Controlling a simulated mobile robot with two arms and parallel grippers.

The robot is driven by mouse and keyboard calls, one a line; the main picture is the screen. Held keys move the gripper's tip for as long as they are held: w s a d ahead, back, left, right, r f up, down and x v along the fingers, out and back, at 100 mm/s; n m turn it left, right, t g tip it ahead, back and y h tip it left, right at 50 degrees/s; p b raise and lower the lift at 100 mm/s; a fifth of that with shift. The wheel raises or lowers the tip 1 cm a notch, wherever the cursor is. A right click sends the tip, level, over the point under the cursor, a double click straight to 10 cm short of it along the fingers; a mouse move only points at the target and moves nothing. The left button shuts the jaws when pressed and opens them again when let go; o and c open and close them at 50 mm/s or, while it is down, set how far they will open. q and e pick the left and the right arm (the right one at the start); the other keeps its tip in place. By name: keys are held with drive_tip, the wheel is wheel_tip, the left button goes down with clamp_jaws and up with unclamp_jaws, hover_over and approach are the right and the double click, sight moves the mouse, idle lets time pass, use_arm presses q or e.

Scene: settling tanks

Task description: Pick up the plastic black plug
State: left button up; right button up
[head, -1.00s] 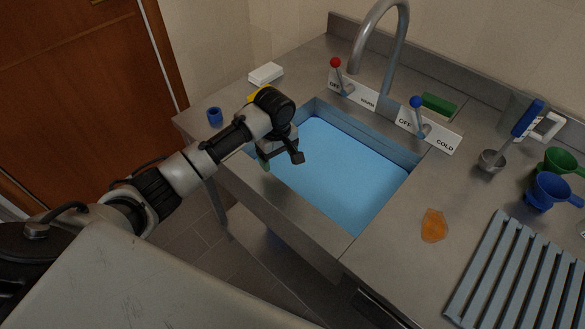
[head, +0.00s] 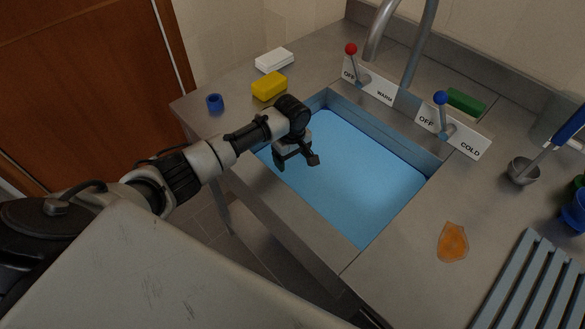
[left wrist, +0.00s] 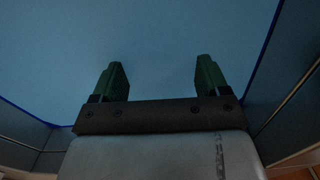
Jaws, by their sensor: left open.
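I see no black plug in the head view or the left wrist view. The sink (head: 312,236) is set into the steel counter, and a flat blue surface (head: 365,185) fills its inside. I cannot tell whether that is water or the sink floor. My left gripper (head: 298,164) is over the left part of the sink, pointing down, open and empty. In the left wrist view its two dark green fingers (left wrist: 160,78) stand apart with only plain blue between them. My right gripper is in neither view.
Behind the sink stand a faucet (head: 427,40), a red-knobbed lever (head: 351,49) and a blue-knobbed lever (head: 441,98). A yellow block (head: 269,87), white block (head: 275,60) and blue cup (head: 215,103) lie left. An orange patch (head: 453,242) and slatted rack (head: 520,285) are right.

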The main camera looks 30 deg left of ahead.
use_arm(q)
wheel_tip(320, 180, down, 4)
drive_tip(key=shift+w+f, duration=0.1)
drive_tip(key=shift+w, duration=0.05)
drive_tip(key=shift+c, duration=0.3)
drive_tip(key=c, duration=0.9)
